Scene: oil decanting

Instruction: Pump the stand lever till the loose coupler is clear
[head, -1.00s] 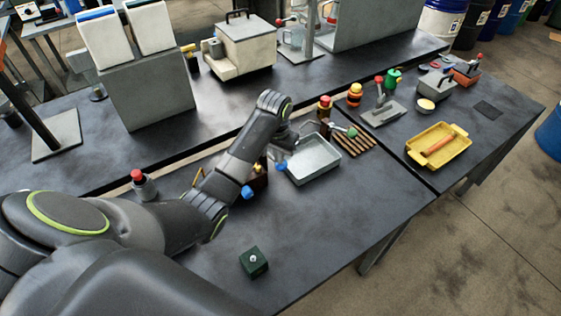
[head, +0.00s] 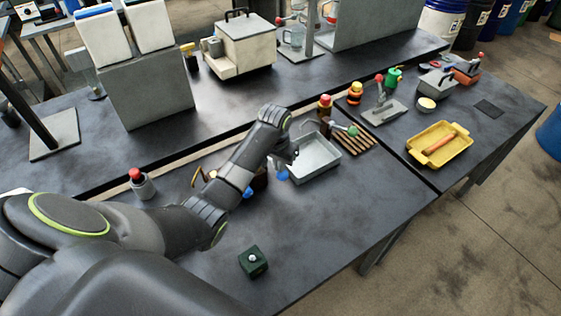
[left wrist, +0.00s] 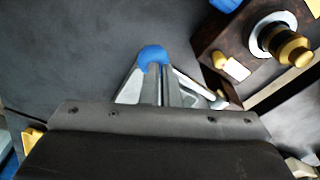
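My left gripper (head: 284,163) is over the near table, beside a small dark brown stand (head: 260,183). In the left wrist view its silver fingers (left wrist: 152,72) close in around a blue knob (left wrist: 152,54), with a silver rod between them. The blue knob (head: 282,175) also shows below the gripper in the head view. The brown stand (left wrist: 226,42) lies to the upper right in the left wrist view and carries a brass coupler (left wrist: 283,42) in a pale ring. My arm partly covers the stand in the head view. Whether the coupler is clear cannot be told. My right gripper is out of view.
A grey metal tray (head: 322,165) sits right beside the gripper, with a wooden rack (head: 357,140) behind it. A red-topped bottle (head: 141,184) and a green block (head: 253,261) stand on the near table. A yellow tray (head: 462,146) is at right. The front table is mostly clear.

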